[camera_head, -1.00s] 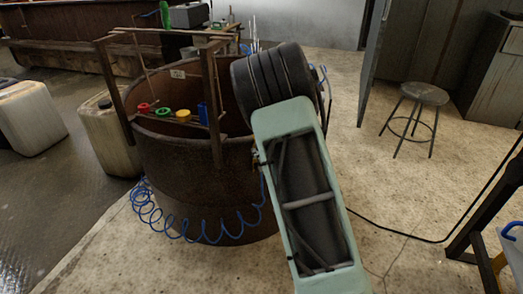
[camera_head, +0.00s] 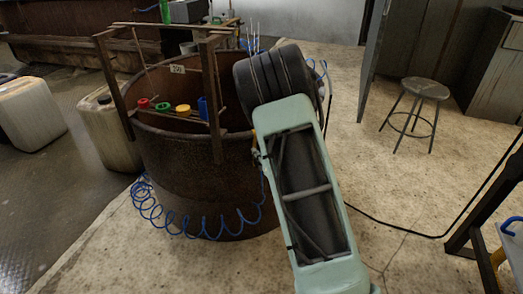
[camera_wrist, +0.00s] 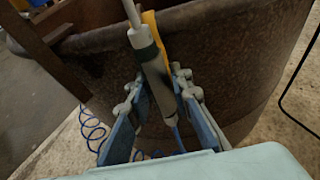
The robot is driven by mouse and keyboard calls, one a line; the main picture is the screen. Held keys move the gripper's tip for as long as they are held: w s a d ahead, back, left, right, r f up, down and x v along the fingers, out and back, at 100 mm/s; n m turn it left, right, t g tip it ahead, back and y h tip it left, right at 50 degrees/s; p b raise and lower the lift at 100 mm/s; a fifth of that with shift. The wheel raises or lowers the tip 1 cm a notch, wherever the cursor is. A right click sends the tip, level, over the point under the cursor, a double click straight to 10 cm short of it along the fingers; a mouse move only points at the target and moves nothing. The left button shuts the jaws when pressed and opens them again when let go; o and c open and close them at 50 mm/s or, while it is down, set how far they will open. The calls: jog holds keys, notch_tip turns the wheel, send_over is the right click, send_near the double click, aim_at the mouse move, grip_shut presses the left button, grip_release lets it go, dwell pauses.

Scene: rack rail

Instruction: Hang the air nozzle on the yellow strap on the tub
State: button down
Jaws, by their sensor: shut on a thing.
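The air nozzle (camera_wrist: 153,66), with a dark body and pale tip, is held between the blue fingers of my gripper (camera_wrist: 161,88) in the wrist view. Its tip points up, over the tub's rim. The yellow strap (camera_wrist: 154,24) hangs at the rim, right beside and partly behind the nozzle. I cannot tell whether they touch. The tub (camera_head: 195,180) is a rusty brown round vessel, its wall (camera_wrist: 235,60) filling much of the wrist view. In the head view my arm hides the gripper and nozzle; only a sliver of the strap (camera_head: 254,139) may show.
A coiled blue hose (camera_head: 190,222) hangs along the tub's front. A rusty frame (camera_head: 211,100) stands over the tub, with coloured pieces (camera_head: 183,110) on a bar. Pale canisters (camera_head: 112,140) stand left. A stool (camera_head: 425,90) stands right, with open floor between.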

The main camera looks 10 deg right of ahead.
jog(key=shift+f, duration=0.2)
jog(key=c, duration=1.7)
grip_release()
jog(key=shift+o, duration=0.2)
jog(key=shift+s, duration=0.15)
